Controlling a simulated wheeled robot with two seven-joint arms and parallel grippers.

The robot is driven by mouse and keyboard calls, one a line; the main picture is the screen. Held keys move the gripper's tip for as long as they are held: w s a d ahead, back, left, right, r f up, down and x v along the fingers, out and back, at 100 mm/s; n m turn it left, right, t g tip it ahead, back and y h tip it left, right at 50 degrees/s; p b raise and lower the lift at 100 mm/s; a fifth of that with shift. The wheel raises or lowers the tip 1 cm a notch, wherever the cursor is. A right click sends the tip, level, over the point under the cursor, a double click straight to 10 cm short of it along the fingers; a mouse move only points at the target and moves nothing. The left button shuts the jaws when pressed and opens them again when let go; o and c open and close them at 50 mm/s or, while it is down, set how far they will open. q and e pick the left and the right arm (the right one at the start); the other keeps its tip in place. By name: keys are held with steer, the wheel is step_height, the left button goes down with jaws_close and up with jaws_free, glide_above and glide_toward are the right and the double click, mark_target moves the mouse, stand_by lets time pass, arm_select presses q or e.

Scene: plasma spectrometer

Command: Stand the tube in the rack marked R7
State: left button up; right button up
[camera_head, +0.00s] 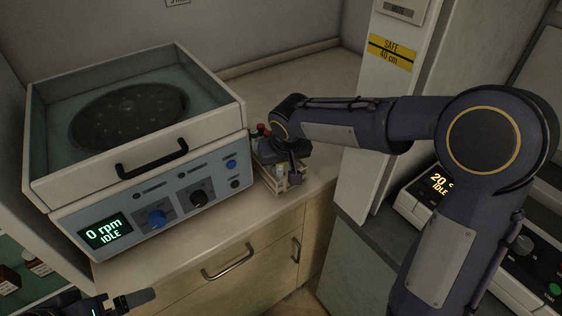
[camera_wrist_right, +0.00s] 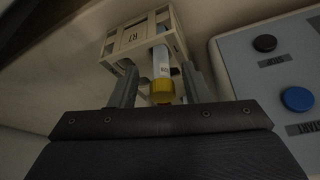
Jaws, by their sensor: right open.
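The cream rack marked R7 (camera_wrist_right: 133,37) shows at the top of the right wrist view. The tube (camera_wrist_right: 161,65), clear with a pale label and a yellow cap (camera_wrist_right: 162,91), has its far end at the rack, seemingly inside it. My right gripper (camera_wrist_right: 159,70) is open, with one finger on each side of the tube and visible gaps to it. In the head view the rack (camera_head: 268,180) stands on the counter beside the centrifuge, partly hidden by my right gripper (camera_head: 293,178). My left gripper (camera_head: 135,299) shows only partly at the bottom left; its opening is unclear.
The centrifuge (camera_head: 150,200) reads 0 rpm, idle, and stands close left of the rack. Red-capped items (camera_head: 263,130) are behind the rack. A white pillar with a yellow safe label (camera_head: 393,50) is at the right. The counter behind (camera_head: 310,85) is clear.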

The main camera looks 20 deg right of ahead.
steer(key=v, duration=0.7)
steer(key=s+d+y, duration=0.2)
steer(key=s+d, duration=0.5)
steer(key=s, duration=0.5)
steer(key=s+a+f+m+t+y, duration=0.1)
steer(key=s+f, duration=0.3)
steer(key=s, duration=0.9)
steer(key=shift+m+y, duration=0.3)
steer(key=shift+y, duration=0.1)
